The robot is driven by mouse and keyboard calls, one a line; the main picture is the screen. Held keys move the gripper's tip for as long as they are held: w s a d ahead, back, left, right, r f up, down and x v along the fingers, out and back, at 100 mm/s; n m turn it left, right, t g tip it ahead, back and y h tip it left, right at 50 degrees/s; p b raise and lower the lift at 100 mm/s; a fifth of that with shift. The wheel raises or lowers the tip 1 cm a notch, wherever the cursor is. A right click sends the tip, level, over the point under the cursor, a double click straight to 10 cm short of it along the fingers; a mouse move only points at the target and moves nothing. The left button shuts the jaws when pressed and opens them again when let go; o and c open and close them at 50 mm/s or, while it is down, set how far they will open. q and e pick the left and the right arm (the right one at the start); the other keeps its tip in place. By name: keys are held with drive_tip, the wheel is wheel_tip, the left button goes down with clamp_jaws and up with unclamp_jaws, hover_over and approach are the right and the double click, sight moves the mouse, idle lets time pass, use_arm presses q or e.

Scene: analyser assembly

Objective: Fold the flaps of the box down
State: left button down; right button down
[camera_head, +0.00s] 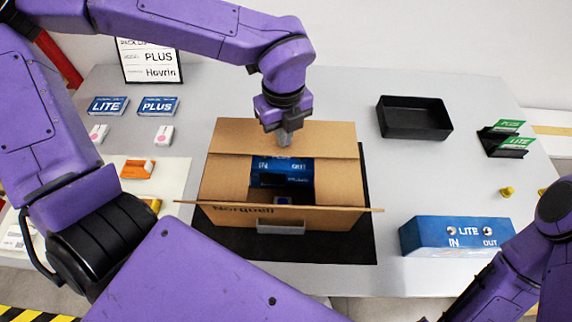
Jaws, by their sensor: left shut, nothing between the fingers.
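The open cardboard box (225,180) stands on a black mat (355,245) in the middle of the table. Its far flap (325,140) lies low across the back of the opening. Side panels lie at the left and right of the opening. The near flap (340,208) shows almost edge-on as a wide thin strip. A blue unit (283,172) marked IN and OUT sits inside, partly hidden. My left gripper (284,141) points down at the far flap, shut and empty; whether it touches is unclear. My right gripper is out of view.
A blue LITE box (445,238) stands right of the mat, near my right arm. A black tray (413,118) and a black holder with green cards (505,140) are at the back right. Blue LITE (107,106) and PLUS (158,107) cards lie at the back left.

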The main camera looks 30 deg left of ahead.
use_arm(q)
drive_tip(key=shift+f, duration=0.3)
idle(0.4)
drive_tip(key=shift+r, duration=0.15)
wheel_tip(320, 180, up, 7)
drive_tip(key=p, duration=0.6)
drive_tip(key=shift+r, duration=0.15)
